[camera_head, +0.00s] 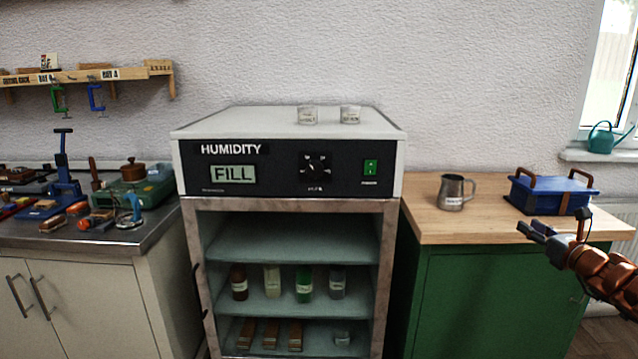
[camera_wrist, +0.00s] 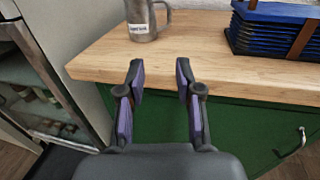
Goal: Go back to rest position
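My gripper (camera_head: 536,232) is at the right in the head view, in front of the green cabinet's wooden top. In the wrist view my gripper (camera_wrist: 160,72) has its two fingers well apart with nothing between them. Beyond the fingertips are the edge of the wooden top (camera_wrist: 215,50) and the green cabinet front. A metal jug (camera_head: 453,192) stands upright on the top, apart from the gripper; it also shows in the wrist view (camera_wrist: 143,22).
A blue box with brown handles (camera_head: 550,194) sits on the wooden top behind my gripper. The humidity cabinet (camera_head: 290,150) reads FILL, with bottles on its shelves and two glass beakers on top. A cluttered metal bench (camera_head: 150,222) stands left. A teal watering can (camera_head: 606,138) sits on the windowsill.

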